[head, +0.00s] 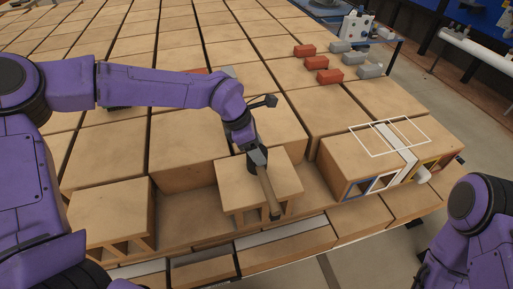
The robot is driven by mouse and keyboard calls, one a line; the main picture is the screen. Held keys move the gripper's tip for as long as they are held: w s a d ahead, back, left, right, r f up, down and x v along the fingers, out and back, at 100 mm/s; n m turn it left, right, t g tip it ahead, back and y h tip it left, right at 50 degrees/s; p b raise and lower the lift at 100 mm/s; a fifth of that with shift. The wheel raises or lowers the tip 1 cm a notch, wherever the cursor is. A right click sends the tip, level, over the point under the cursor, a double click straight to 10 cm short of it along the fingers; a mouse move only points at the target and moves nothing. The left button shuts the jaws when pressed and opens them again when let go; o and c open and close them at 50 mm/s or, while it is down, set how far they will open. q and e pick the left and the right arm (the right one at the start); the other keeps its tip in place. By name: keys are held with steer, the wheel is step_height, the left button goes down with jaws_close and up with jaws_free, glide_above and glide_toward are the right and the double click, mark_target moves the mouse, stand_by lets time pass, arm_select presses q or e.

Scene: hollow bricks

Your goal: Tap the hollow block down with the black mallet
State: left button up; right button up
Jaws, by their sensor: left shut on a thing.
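My left gripper (257,160) is shut on the mallet, whose light wooden handle (267,190) slants down toward the front edge. I cannot clearly make out a separate black mallet head. The handle lies in front of the top of a hollow block (233,190) with openings in its front side; whether it touches the block is unclear. This block stands higher than the bricks just left of it. My right arm shows at the lower right, but its gripper is out of view.
Another hollow block (110,212) stands at the left. At the right, a larger hollow block (345,160) has white outlines over it and blue and yellow frames at its openings. Red bricks (329,76) and grey bricks (370,71) lie farther back.

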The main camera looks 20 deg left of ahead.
arm_select(q)
steer(key=shift+s+r, duration=0.55)
steer(key=shift+s, duration=0.1)
steer(key=shift+w+f+b, duration=0.35)
steer(key=shift+f, duration=0.5)
steer(key=shift+s+f+b, duration=0.15)
steer(key=shift+f+b, duration=0.4)
steer(key=shift+f, duration=0.35)
arm_select(e)
steer(key=shift+s+f, duration=0.3)
steer(key=shift+f, duration=0.4)
arm_select(q)
steer(key=shift+r, duration=0.1)
step_height(320, 180, up, 3)
steer(key=p, duration=0.3)
steer(key=shift+f, duration=0.2)
arm_select(e)
step_height(320, 180, up, 2)
steer(key=shift+r, duration=0.25)
